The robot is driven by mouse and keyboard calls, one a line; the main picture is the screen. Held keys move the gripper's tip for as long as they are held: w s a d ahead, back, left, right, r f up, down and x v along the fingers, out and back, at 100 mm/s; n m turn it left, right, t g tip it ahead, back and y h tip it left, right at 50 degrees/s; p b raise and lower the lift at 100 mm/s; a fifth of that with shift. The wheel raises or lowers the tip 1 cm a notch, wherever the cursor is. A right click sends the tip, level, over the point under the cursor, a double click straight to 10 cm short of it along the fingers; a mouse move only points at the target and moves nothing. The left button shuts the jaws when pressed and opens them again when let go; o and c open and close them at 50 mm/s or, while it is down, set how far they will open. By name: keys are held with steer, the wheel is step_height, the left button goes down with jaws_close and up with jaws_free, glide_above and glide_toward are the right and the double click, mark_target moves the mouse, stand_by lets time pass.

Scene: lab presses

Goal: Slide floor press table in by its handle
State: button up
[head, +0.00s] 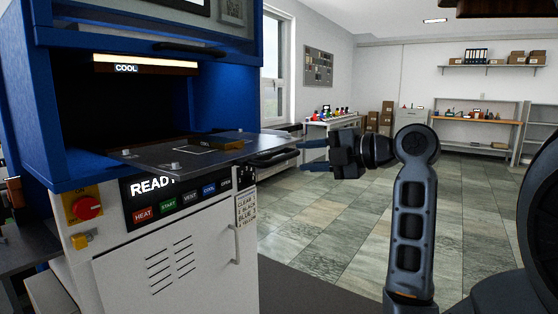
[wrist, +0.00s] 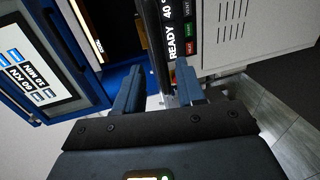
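The floor press (head: 165,240) is blue and light grey. Its flat dark metal table (head: 150,158) sticks out from the dark press opening towards the right. A black handle (head: 275,158) is on the table's right edge. My gripper (head: 303,155) is just right of the handle, fingers pointing at it, one finger above the other. In the wrist view my gripper (wrist: 160,88) has its blue fingers apart, with the dark table edge or handle running between them. I see no clear contact with the handle.
Below the table are a READY panel (head: 178,190) with buttons, a red knob (head: 88,207) and a cabinet door with a handle (head: 236,245). A black handle (head: 190,49) is on the blue upper part. The tiled floor (head: 330,220) to the right is clear.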

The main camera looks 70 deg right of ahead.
mark_target(287, 157)
steer(key=x, duration=0.7)
steer(key=shift+a+p, duration=0.1)
steer(key=shift+p, duration=0.3)
steer(key=shift+s, duration=0.1)
steer(key=shift+c, duration=0.2)
jaws_close()
